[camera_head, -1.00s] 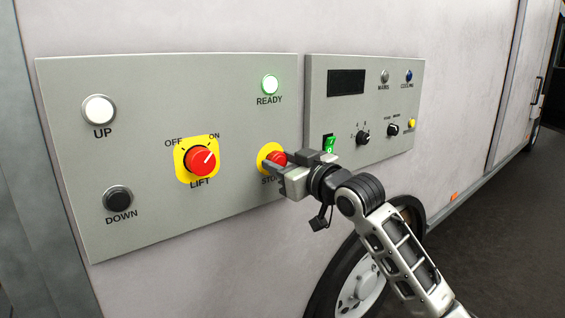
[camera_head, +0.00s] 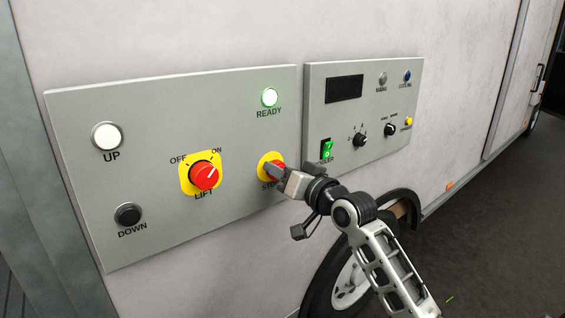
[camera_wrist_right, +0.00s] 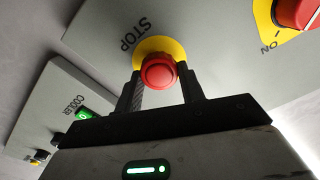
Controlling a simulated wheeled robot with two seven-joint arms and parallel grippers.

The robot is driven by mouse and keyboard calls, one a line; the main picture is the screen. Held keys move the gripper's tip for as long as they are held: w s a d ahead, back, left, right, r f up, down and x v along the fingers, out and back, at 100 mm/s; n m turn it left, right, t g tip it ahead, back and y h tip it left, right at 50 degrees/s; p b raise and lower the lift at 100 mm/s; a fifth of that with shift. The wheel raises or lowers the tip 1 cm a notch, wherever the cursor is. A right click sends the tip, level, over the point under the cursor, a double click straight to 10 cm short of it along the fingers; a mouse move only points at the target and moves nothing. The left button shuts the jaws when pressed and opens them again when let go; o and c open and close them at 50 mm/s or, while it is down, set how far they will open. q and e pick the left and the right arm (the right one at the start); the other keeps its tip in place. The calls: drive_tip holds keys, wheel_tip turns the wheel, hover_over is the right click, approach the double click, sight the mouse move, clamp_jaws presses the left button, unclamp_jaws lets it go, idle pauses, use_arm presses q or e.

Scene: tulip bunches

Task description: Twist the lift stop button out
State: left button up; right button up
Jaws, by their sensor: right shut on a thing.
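The red stop button (camera_head: 277,167) sits on a yellow round plate (camera_head: 264,165) at the lower right of the left grey panel, partly hidden by my right gripper (camera_head: 276,172). In the right wrist view the red stop button (camera_wrist_right: 159,72) is between the two dark fingers of my right gripper (camera_wrist_right: 162,88), one on each side, and the gripper is shut on it. The word STOP shows beside it. My left gripper is not in view.
The red LIFT switch (camera_head: 204,175), the white UP button (camera_head: 107,135) and the black DOWN button (camera_head: 128,214) are on the same panel. The cooler panel (camera_head: 350,125) with its green switch (camera_head: 327,149) is close on the right. A wheel (camera_head: 347,280) is below.

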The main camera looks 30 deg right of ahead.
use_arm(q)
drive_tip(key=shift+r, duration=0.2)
use_arm(e)
drive_tip(key=shift+m, duration=0.4)
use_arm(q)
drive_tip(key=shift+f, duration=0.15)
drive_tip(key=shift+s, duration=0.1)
use_arm(e)
drive_tip(key=o, duration=1)
drive_tip(key=shift+s, duration=0.1)
use_arm(q)
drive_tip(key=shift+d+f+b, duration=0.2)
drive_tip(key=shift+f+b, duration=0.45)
drive_tip(key=shift+b, duration=0.6)
use_arm(e)
drive_tip(key=shift+s+d, duration=0.2)
drive_tip(key=shift+s, duration=2.45)
drive_tip(key=shift+s+d, duration=0.25)
drive_tip(key=shift+s, duration=2.35)
drive_tip(key=shift+s+d, duration=0.2)
drive_tip(key=shift+s, duration=2.45)
